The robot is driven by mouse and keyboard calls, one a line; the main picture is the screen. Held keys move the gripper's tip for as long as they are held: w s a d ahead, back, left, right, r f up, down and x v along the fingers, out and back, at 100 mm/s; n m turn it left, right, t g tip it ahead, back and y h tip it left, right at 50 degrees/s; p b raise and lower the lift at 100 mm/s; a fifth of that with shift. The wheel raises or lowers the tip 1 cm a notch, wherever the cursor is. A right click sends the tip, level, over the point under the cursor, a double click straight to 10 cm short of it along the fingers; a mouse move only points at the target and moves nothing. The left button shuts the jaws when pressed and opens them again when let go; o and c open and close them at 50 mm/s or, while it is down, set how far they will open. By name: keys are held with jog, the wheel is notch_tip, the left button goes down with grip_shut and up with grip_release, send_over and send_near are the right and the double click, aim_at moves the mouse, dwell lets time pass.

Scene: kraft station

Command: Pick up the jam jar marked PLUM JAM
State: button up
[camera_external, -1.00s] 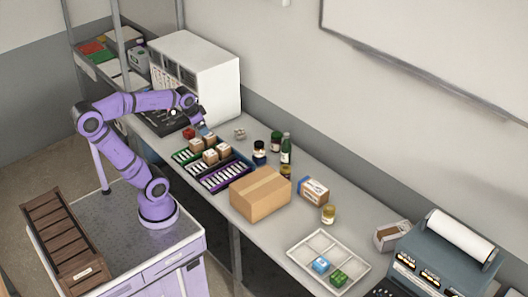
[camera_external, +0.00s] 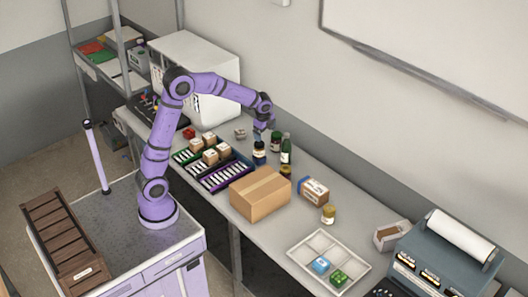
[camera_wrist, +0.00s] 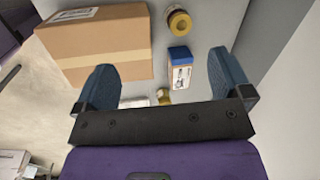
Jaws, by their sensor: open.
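Several jars stand on the bench, and I cannot read PLUM JAM on any of them. A small yellowish jar (camera_external: 286,172) stands behind the carton; a yellow-lidded jar (camera_external: 328,214) is farther right and shows in the wrist view (camera_wrist: 180,22). My gripper (camera_external: 265,134) points down just above the dark blue-lidded jar. In the wrist view my gripper (camera_wrist: 163,70) is open, with nothing held.
A cardboard carton (camera_external: 260,196) and a blue-and-white box (camera_external: 313,190) stand in front and right. Crates with small boxes (camera_external: 221,176) lie left. A white divided tray (camera_external: 309,256) is farther right.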

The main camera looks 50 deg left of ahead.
aim_at(286, 168)
jog(key=w+d+f+m, duration=0.2)
jog(key=w+f, duration=0.1)
jog(key=f, duration=0.2)
jog(key=w+d+f+m, duration=0.2)
jog(key=w+f, duration=0.1)
jog(key=f, duration=0.3)
jog(key=w+d+f+m+g, duration=0.1)
jog(key=w+d+f+m, duration=0.1)
jog(key=f, duration=0.3)
jog(key=shift+w+d+f, duration=0.25)
jog(key=shift+w+d, duration=0.1)
jog(key=shift+w, duration=0.2)
jog(key=f, duration=0.3)
jog(key=a+f, duration=0.1)
jog(key=f, duration=0.6)
jog(key=shift+w+a+f, duration=0.15)
jog(key=shift+a+f, duration=0.2)
jog(key=shift+c, duration=0.2)
jog(key=shift+r, duration=0.1)
jog(key=c, duration=1.2)
